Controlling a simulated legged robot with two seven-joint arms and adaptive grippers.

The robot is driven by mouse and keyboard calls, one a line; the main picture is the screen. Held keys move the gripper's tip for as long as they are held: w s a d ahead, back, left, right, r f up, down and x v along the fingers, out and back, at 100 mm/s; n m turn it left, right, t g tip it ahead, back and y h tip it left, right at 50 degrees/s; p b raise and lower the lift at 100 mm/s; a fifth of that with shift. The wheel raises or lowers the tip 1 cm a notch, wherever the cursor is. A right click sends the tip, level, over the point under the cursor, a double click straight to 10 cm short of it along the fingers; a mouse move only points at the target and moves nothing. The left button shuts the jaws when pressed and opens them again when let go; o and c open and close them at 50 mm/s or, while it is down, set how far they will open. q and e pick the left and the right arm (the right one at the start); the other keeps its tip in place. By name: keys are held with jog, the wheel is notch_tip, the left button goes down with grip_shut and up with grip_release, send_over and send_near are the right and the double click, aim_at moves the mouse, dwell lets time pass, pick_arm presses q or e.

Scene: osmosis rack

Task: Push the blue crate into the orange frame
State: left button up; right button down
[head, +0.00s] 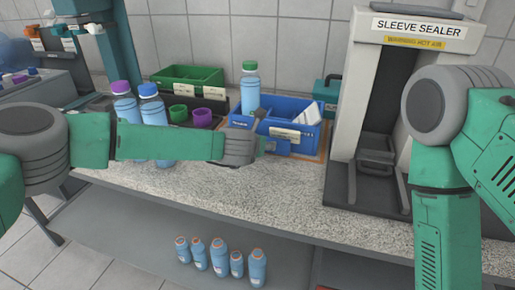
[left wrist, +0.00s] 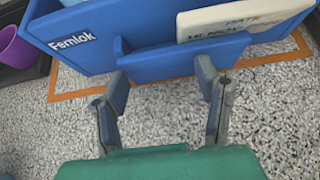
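The blue crate (head: 307,137) stands on the speckled counter, with a white label on its front. An orange frame (head: 322,157) is marked on the counter and shows along the crate's right side and front. In the left wrist view the crate (left wrist: 140,60) fills the top, and orange lines (left wrist: 262,60) run in front of it. My left gripper (left wrist: 162,90) is open, its two fingers apart just in front of the crate's front wall; contact cannot be told. In the head view the left gripper (head: 268,146) is at the crate's front left. My right gripper is not in view.
A sleeve sealer (head: 345,110) stands right of the crate. Blue bottles (head: 150,107) and a dark tray with green and purple cups (head: 202,117) stand left. A green-capped bottle (head: 250,90) rises at the crate's left. Several bottles (head: 220,258) are below the counter.

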aim_at(264, 134)
pick_arm(q)
jog(key=shift+w+d, duration=0.15)
jog(key=shift+w, duration=0.3)
jog(key=shift+w+d, duration=0.25)
jog(key=shift+w, duration=0.4)
jog(key=shift+w+d, duration=0.25)
jog(key=shift+w, duration=0.45)
jog(key=shift+w+d, duration=0.25)
jog(key=shift+w, duration=0.4)
